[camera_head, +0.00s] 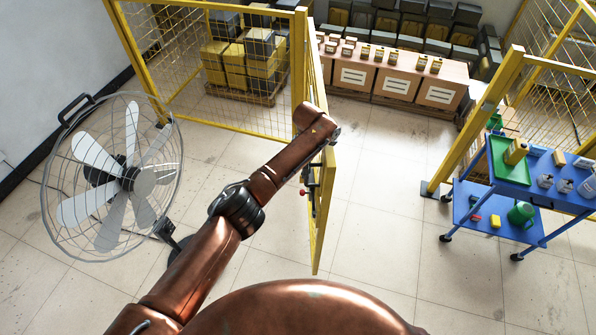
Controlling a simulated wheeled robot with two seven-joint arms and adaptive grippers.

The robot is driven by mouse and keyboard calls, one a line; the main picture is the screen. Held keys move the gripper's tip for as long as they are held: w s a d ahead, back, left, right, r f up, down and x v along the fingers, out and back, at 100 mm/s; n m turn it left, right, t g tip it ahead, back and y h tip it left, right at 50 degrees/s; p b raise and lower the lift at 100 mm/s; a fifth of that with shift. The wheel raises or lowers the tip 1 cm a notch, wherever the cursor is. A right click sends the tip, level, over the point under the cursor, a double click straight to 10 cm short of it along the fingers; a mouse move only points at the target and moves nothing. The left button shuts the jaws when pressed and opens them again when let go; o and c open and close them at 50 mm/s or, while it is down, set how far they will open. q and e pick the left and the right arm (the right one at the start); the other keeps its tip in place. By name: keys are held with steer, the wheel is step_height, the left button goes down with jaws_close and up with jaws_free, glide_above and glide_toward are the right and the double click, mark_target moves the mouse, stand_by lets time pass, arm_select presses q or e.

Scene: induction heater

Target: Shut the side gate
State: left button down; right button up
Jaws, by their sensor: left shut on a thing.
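The side gate (323,215) is a yellow-framed mesh panel, seen nearly edge-on in the head view. It stands open, swung out toward me from the yellow post (299,60) on its left. The opening lies between it and the right yellow post (480,125). My left arm reaches up from the bottom left, and its gripper (309,179) is at the gate's near side, shut on the gate's handle. The wrist and the edge-on panel hide most of the grip. A small red knob (302,192) shows beside it. My right gripper is not in view.
A caged fan (125,175) stands on the left floor. A blue cart (530,190) with a green tray (508,165) stands right of the opening. The tiled floor in the opening is clear.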

arm_select(q)
steer(key=shift+s+d, duration=0.15)
steer(key=shift+d, duration=0.55)
steer(key=shift+f, duration=0.1)
steer(key=c, duration=2)
jaws_free()
steer(key=shift+o, duration=0.2)
steer(key=shift+r, duration=0.2)
step_height(320, 180, up, 12)
steer(key=shift+f, duration=0.1)
